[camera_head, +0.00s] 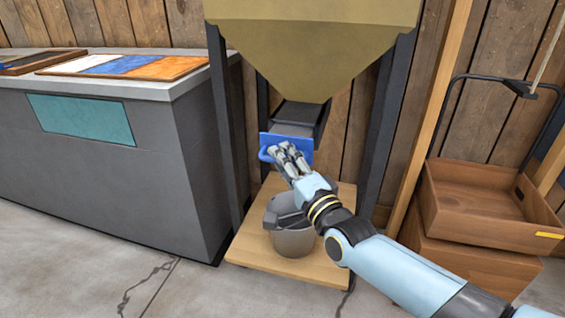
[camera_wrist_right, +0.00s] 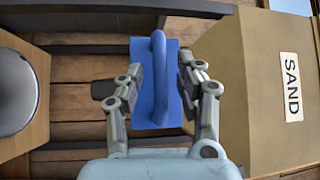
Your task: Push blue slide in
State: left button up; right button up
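The blue slide (camera_head: 268,141) is a flat blue plate with a loop handle, at the chute under the tan hopper (camera_head: 312,45). In the right wrist view the blue slide (camera_wrist_right: 158,100) fills the middle, its handle running up and down the picture. My right gripper (camera_head: 284,150) is at the slide's front and hides part of it. In the right wrist view the fingers of my right gripper (camera_wrist_right: 160,85) stand apart on either side of the handle, with small gaps showing. My left gripper is in neither view.
A grey bucket (camera_head: 292,241) stands on a wooden platform (camera_head: 250,246) below the chute. Dark posts (camera_head: 389,120) flank the hopper. A grey counter (camera_head: 100,180) is at left, and wooden crates (camera_head: 480,212) are at right. The hopper carries a SAND label (camera_wrist_right: 291,87).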

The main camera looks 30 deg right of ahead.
jog(key=shift+w, duration=0.2)
grip_shut()
